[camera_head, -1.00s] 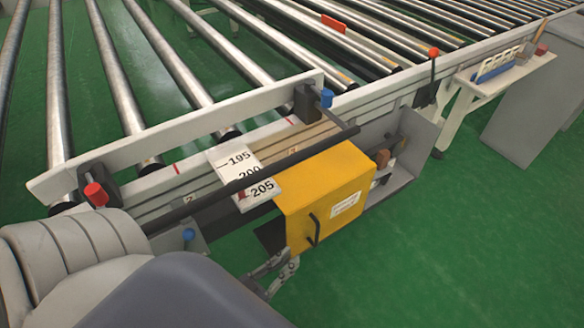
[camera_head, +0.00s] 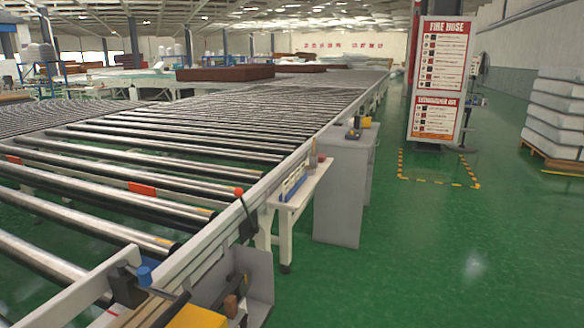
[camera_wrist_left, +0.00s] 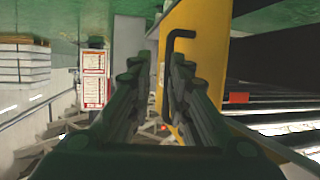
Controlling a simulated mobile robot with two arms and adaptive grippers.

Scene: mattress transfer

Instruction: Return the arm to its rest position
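My left gripper (camera_wrist_left: 158,85) shows only in the left wrist view, with its two dark fingers apart and nothing seen between them. The yellow box (camera_wrist_left: 200,30) with its black bent handle (camera_wrist_left: 170,75) is just beyond the fingers, close to the right finger; I cannot tell whether they touch. In the head view only the top of the yellow box (camera_head: 195,318) shows at the bottom edge. My arms and my right gripper are not in the head view.
A long roller conveyor (camera_head: 150,205) fills the left. A small side shelf (camera_head: 300,190) and grey cabinet (camera_head: 342,195) stand along its edge. A fire-hose sign (camera_head: 440,75) and stacked white mattresses (camera_head: 555,110) are farther right. The green floor at right is open.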

